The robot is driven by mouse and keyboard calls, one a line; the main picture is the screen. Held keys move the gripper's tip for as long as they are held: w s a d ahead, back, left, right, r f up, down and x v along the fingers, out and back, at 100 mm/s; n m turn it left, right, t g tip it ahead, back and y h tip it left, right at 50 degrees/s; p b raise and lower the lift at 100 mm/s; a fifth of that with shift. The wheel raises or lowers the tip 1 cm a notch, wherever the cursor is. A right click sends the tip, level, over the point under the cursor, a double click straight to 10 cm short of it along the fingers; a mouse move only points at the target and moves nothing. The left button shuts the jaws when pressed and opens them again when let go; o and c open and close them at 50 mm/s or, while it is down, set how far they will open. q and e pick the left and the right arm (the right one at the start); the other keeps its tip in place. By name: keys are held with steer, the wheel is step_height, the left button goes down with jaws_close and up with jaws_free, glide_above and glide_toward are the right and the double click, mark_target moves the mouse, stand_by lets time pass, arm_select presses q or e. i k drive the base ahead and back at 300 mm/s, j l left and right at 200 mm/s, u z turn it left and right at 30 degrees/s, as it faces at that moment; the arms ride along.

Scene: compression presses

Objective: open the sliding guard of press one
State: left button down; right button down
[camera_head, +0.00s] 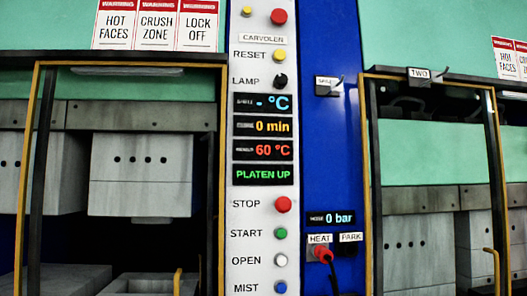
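At the left is a press with a yellow-edged guard frame (126,65) across its front. Grey platen blocks (140,176) show through or behind it. A yellow bar (178,281), perhaps its handle, shows at the bottom edge. The lower part of the guard is cut off, and I cannot tell from this view how far it is shut. No "ONE" label is visible on this press; the press on the right carries a "TWO" label (419,74). Neither of my grippers is in view.
A white control panel (264,140) stands between the presses, its display reading "PLATEN UP". A blue panel (331,150) beside it has a red plug (321,254) at "HEAT". The right press has its own yellow bar (493,268). Warning signs (157,26) hang above.

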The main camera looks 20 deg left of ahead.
mark_target(25, 156)
steer(key=u, duration=1.6)
